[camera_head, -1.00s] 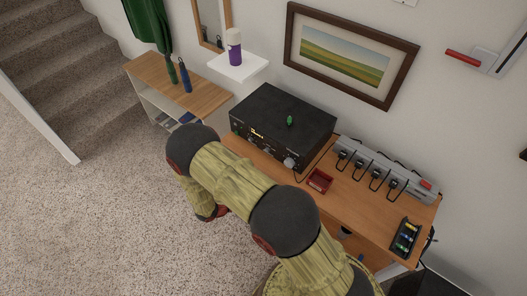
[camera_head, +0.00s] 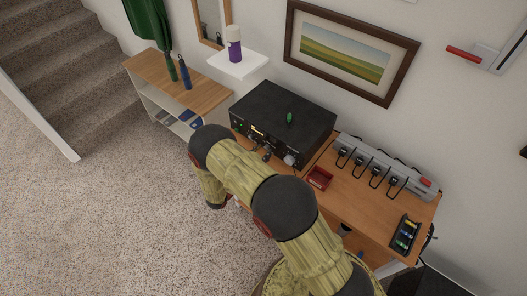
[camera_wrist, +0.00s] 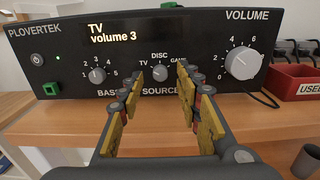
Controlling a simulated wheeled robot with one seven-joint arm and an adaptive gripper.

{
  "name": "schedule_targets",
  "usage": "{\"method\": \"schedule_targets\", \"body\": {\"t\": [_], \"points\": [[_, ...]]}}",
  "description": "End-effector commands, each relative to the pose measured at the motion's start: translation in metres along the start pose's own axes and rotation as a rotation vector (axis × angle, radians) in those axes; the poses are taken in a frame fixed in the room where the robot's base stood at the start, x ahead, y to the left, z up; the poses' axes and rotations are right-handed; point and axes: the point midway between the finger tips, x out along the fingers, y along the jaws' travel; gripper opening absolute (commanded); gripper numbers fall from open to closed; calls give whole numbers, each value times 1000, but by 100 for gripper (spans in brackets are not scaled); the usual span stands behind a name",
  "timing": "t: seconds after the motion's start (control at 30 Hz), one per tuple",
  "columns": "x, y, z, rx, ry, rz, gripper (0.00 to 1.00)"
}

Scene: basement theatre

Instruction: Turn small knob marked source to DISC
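The black receiver (camera_head: 270,105) stands on the wooden desk; its front fills the wrist view (camera_wrist: 205,35). Its display (camera_wrist: 112,31) reads "TV volume 3". The small source knob (camera_wrist: 160,73) sits at the panel's middle, above the word SOURCE, with TV, DISC and GAME marked around it. Its pointer seems to lean up-left towards TV. My gripper (camera_wrist: 160,80) is open, with one yellow-padded finger on each side of the knob in the picture. I see no contact with the knob; the exact depth gap is hard to tell.
The bass knob (camera_wrist: 97,75) is close left of my left finger; the large volume knob (camera_wrist: 243,62) is to the right. A red bin (camera_head: 319,178) and a power strip (camera_head: 383,167) lie on the desk to the right. A small green item (camera_head: 289,119) sits on the receiver.

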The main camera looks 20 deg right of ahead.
Motion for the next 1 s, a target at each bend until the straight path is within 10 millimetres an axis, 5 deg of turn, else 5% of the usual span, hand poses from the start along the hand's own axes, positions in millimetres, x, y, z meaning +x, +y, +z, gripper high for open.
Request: {"method": "schedule_targets", "body": {"t": [0.47,1.0], "points": [[16,0,0,0,1,0,34],[16,0,0,0,1,0,4]]}}
